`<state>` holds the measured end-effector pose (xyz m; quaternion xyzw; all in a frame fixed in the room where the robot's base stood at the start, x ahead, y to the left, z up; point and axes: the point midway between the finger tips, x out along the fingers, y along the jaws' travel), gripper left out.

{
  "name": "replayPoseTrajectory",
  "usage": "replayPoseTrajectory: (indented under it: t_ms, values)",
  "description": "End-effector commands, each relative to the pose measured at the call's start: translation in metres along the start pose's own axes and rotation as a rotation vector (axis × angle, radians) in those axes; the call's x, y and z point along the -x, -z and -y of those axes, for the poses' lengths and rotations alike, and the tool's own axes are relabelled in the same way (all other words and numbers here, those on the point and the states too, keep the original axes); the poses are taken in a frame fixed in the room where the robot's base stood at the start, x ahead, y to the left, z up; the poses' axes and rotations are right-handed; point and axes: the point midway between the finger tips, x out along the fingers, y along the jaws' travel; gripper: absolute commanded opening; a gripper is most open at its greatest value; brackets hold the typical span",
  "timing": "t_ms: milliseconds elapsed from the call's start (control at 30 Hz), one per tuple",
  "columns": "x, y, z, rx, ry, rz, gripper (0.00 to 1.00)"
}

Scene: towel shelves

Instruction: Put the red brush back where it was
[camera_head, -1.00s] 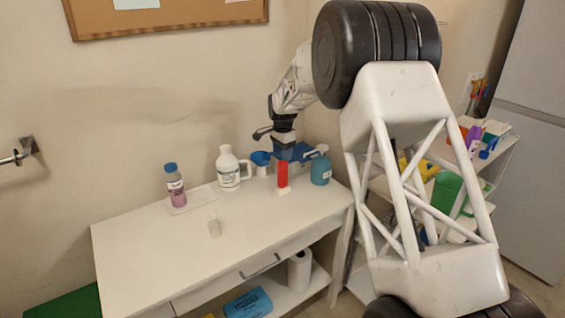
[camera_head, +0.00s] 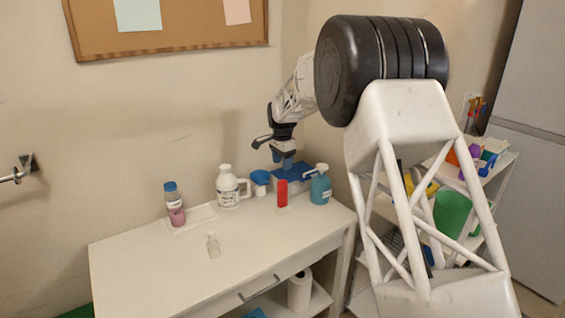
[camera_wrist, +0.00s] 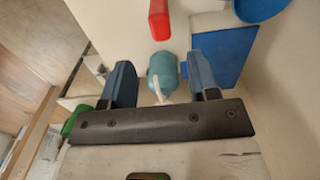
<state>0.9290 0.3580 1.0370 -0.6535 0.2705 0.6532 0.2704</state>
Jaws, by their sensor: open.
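The red brush (camera_head: 282,193) stands upright on the white tabletop (camera_head: 150,250), towards its right end, with a pale part at its foot. It also shows at the top of the wrist view (camera_wrist: 159,18), beyond my fingertips. My gripper (camera_head: 287,163) is above and behind the brush in the head view, over a flat blue piece (camera_head: 300,171). In the wrist view my gripper (camera_wrist: 160,75) is open, its two blue fingers wide apart and nothing gripped. The brush is apart from both fingers.
A teal spray bottle (camera_head: 321,187) stands just right of the brush and appears between my fingers in the wrist view (camera_wrist: 162,72). A white jug (camera_head: 228,187), blue cup (camera_head: 260,181), pink bottle (camera_head: 174,205) and clear bottle (camera_head: 213,246) stand to the left.

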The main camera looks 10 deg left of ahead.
Motion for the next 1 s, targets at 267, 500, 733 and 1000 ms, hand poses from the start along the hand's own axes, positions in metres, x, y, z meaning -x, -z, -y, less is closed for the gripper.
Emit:
replayPoseTrajectory:
  t_ms: [267,500,733,1000]
  values:
    - [0.000,0.000,0.000,0.000,0.000,0.000,0.55]
    - [0.009,0.002,-0.011,0.011,0.003,-0.002,0.55]
    - [0.039,0.007,-0.051,0.053,0.016,-0.009,0.55]
    - [0.083,0.011,-0.126,0.132,0.036,-0.024,0.55]
